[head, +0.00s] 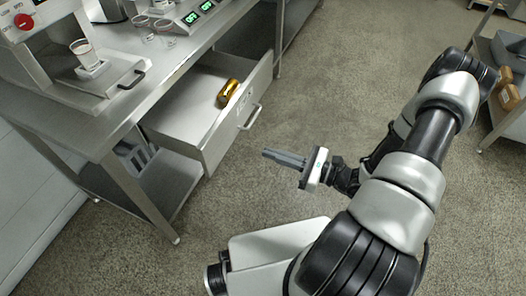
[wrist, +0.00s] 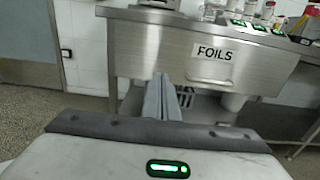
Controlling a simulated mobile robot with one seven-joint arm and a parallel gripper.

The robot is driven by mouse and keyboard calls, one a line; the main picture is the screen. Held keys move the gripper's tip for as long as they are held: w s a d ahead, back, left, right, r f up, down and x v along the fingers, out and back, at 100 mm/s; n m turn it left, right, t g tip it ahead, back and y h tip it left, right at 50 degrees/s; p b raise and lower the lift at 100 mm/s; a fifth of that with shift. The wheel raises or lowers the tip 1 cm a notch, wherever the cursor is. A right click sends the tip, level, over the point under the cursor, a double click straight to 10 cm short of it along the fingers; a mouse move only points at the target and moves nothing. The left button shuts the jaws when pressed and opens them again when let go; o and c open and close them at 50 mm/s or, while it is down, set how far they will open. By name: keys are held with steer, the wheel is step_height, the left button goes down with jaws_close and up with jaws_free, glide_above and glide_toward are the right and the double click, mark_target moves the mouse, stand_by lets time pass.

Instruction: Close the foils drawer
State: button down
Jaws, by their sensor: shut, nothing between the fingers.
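The foils drawer (head: 190,138) is pulled well out from under the steel bench in the head view. A gold roll or can (head: 228,92) lies inside it near the front. A bar handle (head: 250,118) is on its front panel. In the wrist view the drawer front (wrist: 150,45) faces me, with a label (wrist: 212,52) reading FOILS. My gripper (head: 266,153) is shut and empty, in front of the drawer front and apart from it. Its fingers (wrist: 163,98) point toward the lower part of the drawer front in the wrist view.
The steel bench (head: 100,127) holds a machine with a red knob (head: 25,21), a glass cup (head: 84,52) and green-lit displays (head: 198,12). A lower shelf (head: 165,185) is under the drawer. Another shelf with brown boxes (head: 508,95) stands at right. The floor between is clear.

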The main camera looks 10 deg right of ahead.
mark_target(225, 138)
steer(key=b+x, duration=0.1)
steer(key=x, duration=1.1)
steer(key=shift+s+b, duration=0.1)
steer(key=shift+b, duration=0.3)
steer(key=shift+a, duration=0.1)
steer(key=shift+w+a, duration=0.35)
steer(key=shift+a, duration=0.15)
steer(key=x, duration=2.1)
steer(key=shift+w+a+p, duration=0.25)
steer(key=shift+a+p, duration=0.05)
steer(key=shift+w+a+r, duration=0.1)
steer(key=shift+w+a, duration=0.1)
steer(key=shift+r, duration=0.1)
